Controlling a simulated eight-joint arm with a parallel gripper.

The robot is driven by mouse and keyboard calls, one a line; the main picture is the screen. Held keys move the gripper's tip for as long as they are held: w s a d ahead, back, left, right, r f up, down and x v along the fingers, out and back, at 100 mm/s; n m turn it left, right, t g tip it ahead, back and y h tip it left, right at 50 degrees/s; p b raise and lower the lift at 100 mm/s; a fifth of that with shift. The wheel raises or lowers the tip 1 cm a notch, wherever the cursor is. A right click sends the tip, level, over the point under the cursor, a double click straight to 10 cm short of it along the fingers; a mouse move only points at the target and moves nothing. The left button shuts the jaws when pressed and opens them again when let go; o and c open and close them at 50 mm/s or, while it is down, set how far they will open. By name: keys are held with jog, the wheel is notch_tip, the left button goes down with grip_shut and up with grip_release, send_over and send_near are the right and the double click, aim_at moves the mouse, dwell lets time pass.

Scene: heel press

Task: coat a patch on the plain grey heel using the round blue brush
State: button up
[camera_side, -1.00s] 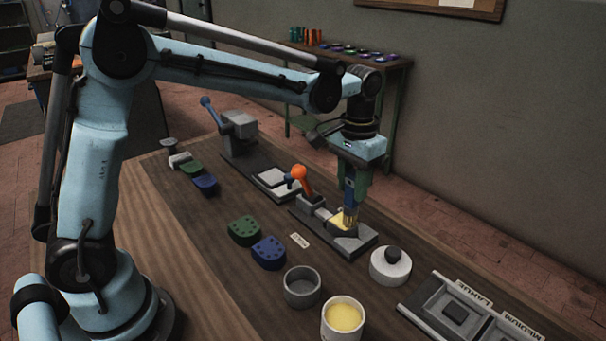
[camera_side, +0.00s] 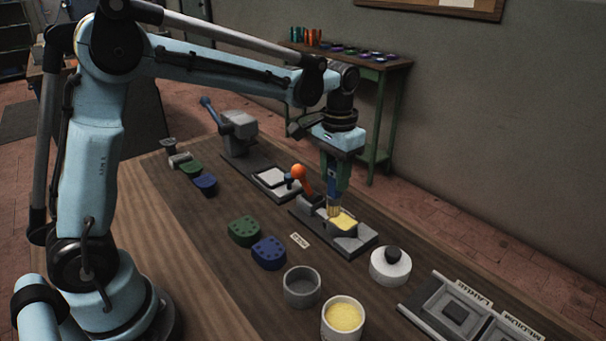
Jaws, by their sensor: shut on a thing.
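My gripper (camera_side: 335,178) is shut on the blue brush (camera_side: 333,189), which hangs bristles down. The bristle tip (camera_side: 333,208) is at the left end of the heel's holder, beside a yellow-coated patch. The heel (camera_side: 342,222) sits in a grey clamp fixture (camera_side: 362,240) with an orange-knobbed lever (camera_side: 299,172). Its top shows pale yellow. I cannot tell whether the bristles touch the heel. A white pot (camera_side: 328,325) of yellow paste (camera_side: 344,316) stands at the front.
An empty grey cup (camera_side: 302,290), a white round pot with a dark knob (camera_side: 390,266) and a labelled tray (camera_side: 440,305) stand nearby. Green (camera_side: 244,231) and blue (camera_side: 269,252) blocks lie left of the fixture. A press with a blue handle (camera_side: 238,130) stands behind.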

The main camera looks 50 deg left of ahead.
jog(key=d, duration=0.7)
notch_tip(320, 180, up, 8)
jog(key=shift+a+r, duration=0.2)
jog(key=shift+a, duration=0.15)
dwell(0.7)
